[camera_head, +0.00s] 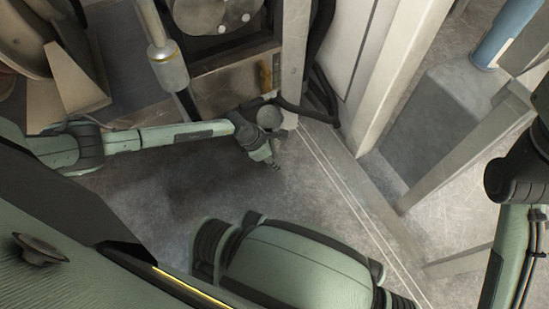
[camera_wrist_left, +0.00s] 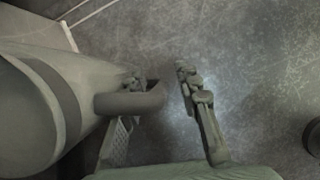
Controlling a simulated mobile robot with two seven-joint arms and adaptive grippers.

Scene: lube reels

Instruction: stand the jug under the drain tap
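The grey jug (camera_head: 270,117) stands on the floor near the foot of a pale post, beyond my left gripper. In the left wrist view its body (camera_wrist_left: 45,100) fills the left side, and its handle (camera_wrist_left: 130,103) sticks out toward the fingers. My left gripper (camera_head: 273,163) is open close to the jug; in the wrist view (camera_wrist_left: 160,80) one finger is partly hidden by the handle and the other is apart from it on the right. A small brass-coloured fitting (camera_head: 276,70), possibly the drain tap, is on the frame behind the jug. My right gripper is out of view.
A dark hose (camera_head: 318,105) runs beside the post near the jug. A hanging cylinder with a yellow band (camera_head: 168,65) is at upper left. Pale posts and a blue cylinder (camera_head: 505,30) are at right. The floor (camera_head: 310,190) in front of the jug is clear.

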